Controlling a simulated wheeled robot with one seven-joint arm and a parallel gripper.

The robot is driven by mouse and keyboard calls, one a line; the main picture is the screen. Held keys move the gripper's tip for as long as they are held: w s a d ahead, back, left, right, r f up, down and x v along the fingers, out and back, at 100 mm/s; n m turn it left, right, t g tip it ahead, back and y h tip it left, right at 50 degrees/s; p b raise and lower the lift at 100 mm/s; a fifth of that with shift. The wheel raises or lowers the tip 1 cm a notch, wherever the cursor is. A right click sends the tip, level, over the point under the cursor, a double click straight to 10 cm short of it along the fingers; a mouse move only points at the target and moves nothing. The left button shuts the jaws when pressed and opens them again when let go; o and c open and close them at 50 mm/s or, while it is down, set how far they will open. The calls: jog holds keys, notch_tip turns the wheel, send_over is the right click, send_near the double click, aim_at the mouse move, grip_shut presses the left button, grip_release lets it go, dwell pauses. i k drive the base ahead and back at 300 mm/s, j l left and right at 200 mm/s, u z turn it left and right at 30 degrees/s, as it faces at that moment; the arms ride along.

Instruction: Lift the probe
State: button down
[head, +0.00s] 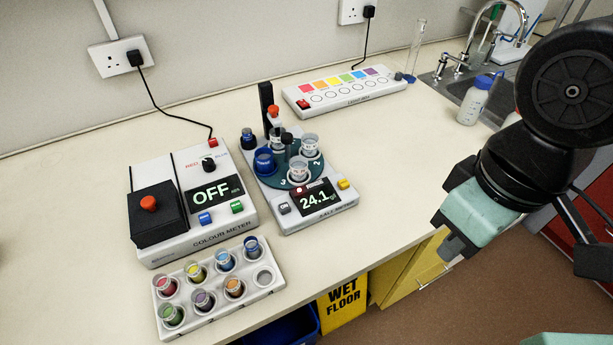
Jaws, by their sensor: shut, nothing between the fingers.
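The meter (318,221) reading 24.1 stands mid-bench, with a dark teal round turntable (268,176) on it that holds several cups. A black upright post (265,98) rises at its back. A red-topped piece (273,112) beside the post, over a back cup, looks like the probe; its lower end is hidden and I cannot tell how deep it sits. My gripper (450,240) is shut and empty. It hangs at the right, past the bench's front edge, well apart from the meter.
The colour meter (192,238), reading OFF, stands left of the turntable, with a rack (217,304) of coloured vials before it. A light box (345,103), glass cylinder (416,48), bottle (474,100) and sink tap (490,14) stand behind. Bare bench (385,165) lies right of the turntable.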

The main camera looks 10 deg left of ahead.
aim_at(275, 124)
jog(key=i+l+u, duration=0.1)
jog(key=u, duration=0.3)
jog(key=i+l+u, duration=0.15)
jog(key=i+u, duration=0.2)
jog(key=i+l+u, duration=0.1)
jog(key=u, duration=0.3)
jog(key=l, duration=0.1)
